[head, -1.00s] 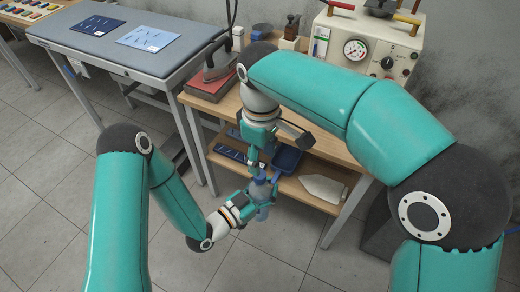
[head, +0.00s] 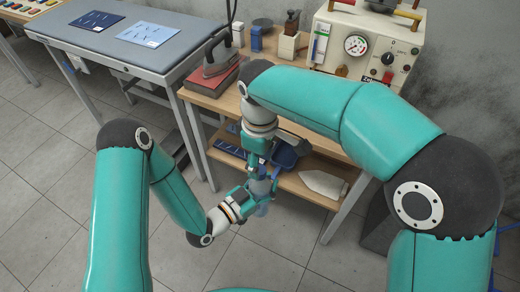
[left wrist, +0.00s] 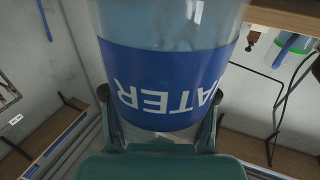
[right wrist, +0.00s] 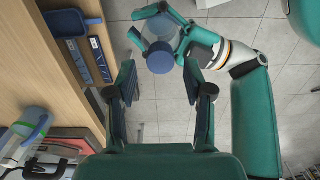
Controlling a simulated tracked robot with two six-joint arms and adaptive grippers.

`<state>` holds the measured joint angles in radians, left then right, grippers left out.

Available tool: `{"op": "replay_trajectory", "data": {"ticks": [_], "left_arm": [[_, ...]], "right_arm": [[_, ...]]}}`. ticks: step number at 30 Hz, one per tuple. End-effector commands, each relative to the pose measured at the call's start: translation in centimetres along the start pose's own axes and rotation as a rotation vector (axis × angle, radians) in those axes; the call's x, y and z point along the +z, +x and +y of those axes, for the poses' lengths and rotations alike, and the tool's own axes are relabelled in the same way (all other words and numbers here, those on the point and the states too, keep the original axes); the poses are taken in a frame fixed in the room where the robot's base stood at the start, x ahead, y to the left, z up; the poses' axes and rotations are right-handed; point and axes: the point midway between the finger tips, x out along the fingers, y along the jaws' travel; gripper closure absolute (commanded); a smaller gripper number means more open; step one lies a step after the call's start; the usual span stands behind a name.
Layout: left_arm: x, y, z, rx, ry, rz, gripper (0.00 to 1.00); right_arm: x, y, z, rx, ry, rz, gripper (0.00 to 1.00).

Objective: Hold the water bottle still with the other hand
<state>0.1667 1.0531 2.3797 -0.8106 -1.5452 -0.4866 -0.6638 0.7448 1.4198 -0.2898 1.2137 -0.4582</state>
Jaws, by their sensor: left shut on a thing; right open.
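The water bottle (left wrist: 165,85) has a clear body and a blue label with white "WATER" letters, upside down in the left wrist view. My left gripper (head: 250,194) is shut around it, with a finger on each side (left wrist: 160,110). The bottle's blue cap (right wrist: 160,58) faces the right wrist camera. My right gripper (right wrist: 160,78) is open, with its fingers on either side of the cap in that view. In the head view the right gripper (head: 257,168) is just above the bottle, which is partly hidden by both grippers. I cannot tell if the right fingers touch the cap.
The wooden bench's lower shelf (head: 292,184) holds a dark blue tray (head: 285,157) and a pale flat piece (head: 324,184) close behind the grippers. An iron (head: 217,62) and a gauge box (head: 366,50) stand on top. Tiled floor in front is clear.

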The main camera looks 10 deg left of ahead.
Motion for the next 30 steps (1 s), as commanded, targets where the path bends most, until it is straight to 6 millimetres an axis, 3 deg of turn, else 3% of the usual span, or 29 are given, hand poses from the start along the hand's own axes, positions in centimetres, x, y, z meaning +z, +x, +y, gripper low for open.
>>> {"op": "replay_trajectory", "data": {"ticks": [6, 17, 26, 30], "left_arm": [[-0.1, 0.0, 0.0, 0.000, 0.000, 0.001, 1.00], [-0.1, 0.0, 0.0, 0.000, 0.000, 0.001, 1.00], [-0.1, 0.0, 0.0, 0.000, 0.000, 0.001, 1.00], [-0.1, 0.0, 0.0, 0.000, 0.000, 0.001, 1.00]], "right_arm": [[0.0, 2.3, 0.0, -0.001, 0.000, -0.001, 0.48], [0.0, 2.7, 0.0, 0.000, 0.001, 0.000, 0.48], [0.0, 2.7, 0.0, 0.000, 0.000, 0.000, 0.97], [0.0, 2.7, 0.1, 0.001, 0.005, 0.000, 1.00]]}}
